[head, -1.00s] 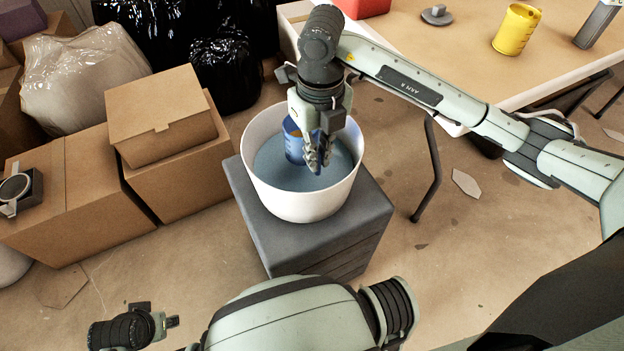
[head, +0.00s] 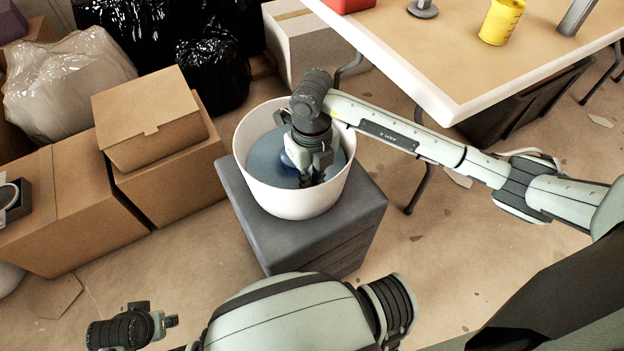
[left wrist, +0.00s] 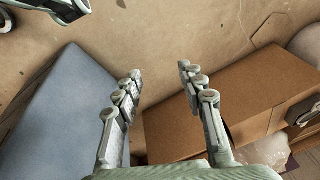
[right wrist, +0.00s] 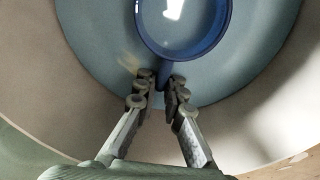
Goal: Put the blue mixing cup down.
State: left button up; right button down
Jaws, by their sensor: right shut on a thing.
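The blue mixing cup (right wrist: 183,48) is inside the white tub (head: 292,203), over its blue-grey contents. I look into its round mouth in the right wrist view, with a bright patch inside. In the head view only a sliver of the cup (head: 287,159) shows behind the gripper. My right gripper (right wrist: 160,88) is shut on the cup's handle and reaches down into the tub, where it also shows in the head view (head: 312,180). Whether the cup touches the contents or the bottom is unclear. My left gripper (left wrist: 160,75) is open and empty, away from the tub.
The tub stands on a dark grey block (head: 320,243). Cardboard boxes (head: 170,165) are close on its left, with black bags (head: 213,70) behind. A table (head: 480,62) at upper right carries a yellow cup (head: 501,22). Floor is open right of the block.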

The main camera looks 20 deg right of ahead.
jog(key=shift+f, duration=0.15)
jog(key=c, duration=1.6)
grip_release()
notch_tip(320, 180, up, 12)
jog(key=shift+r, duration=0.2)
